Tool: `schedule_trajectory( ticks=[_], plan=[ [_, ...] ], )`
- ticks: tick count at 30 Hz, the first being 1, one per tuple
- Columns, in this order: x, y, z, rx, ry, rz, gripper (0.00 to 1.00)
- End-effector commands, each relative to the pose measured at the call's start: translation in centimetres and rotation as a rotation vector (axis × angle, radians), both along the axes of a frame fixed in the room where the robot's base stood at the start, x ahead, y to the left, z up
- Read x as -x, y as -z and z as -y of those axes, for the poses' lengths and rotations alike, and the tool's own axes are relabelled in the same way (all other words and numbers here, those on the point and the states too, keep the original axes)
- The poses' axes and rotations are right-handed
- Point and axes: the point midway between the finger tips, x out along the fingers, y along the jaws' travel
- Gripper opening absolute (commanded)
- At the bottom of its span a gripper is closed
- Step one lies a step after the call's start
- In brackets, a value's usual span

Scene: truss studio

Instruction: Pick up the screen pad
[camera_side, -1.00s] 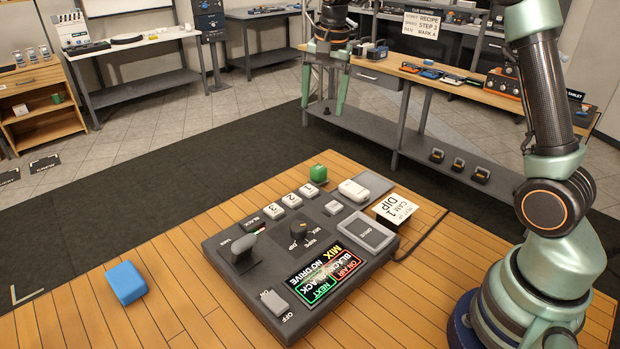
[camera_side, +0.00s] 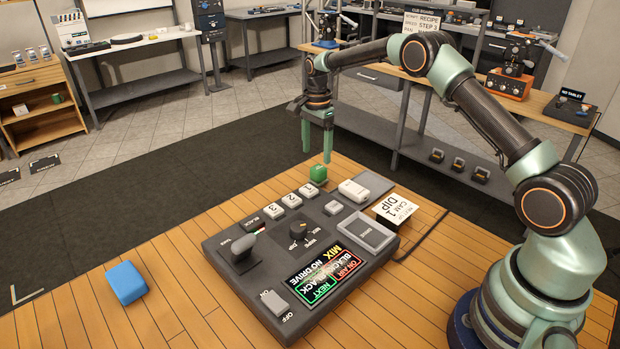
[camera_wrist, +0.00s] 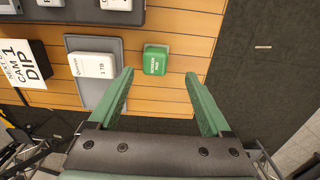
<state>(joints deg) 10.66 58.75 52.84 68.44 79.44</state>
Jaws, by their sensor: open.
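The screen pad is a small green block (camera_side: 318,174) with white lettering on its top. It sits on the wooden table behind the control console, near the table's far edge. In the wrist view the green pad (camera_wrist: 155,60) lies ahead of the fingertips, between their lines. My gripper (camera_side: 317,153) is open, fingers pointing down, just above and behind the pad in the side view. In the wrist view my gripper (camera_wrist: 160,75) is empty, with a finger on each side. Whether a finger touches the pad cannot be told.
The dark console (camera_side: 272,312) with buttons and a lever fills the table's middle. A white drive (camera_side: 353,190) lies on a grey tray right of the pad. A cue card (camera_side: 395,209) stands at right; a blue block (camera_side: 126,283) lies at left on clear boards.

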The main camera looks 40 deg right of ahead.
Motion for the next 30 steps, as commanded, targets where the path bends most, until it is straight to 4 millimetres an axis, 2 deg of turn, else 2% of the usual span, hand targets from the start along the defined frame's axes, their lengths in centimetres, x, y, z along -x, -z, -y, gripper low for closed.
schedule_trajectory(
  ticks=[8, 16, 26, 30],
  plan=[
    [0.3, 2.2, 0.0, 0.0, -0.001, -0.002, 0.82],
    [0.9, 5.8, 0.1, 0.0, -0.002, -0.002, 0.82],
    [0.8, 6.3, 0.1, 0.0, -0.002, 0.001, 0.82],
    [0.8, 6.3, 0.1, 0.0, -0.002, 0.001, 0.29]
  ],
)
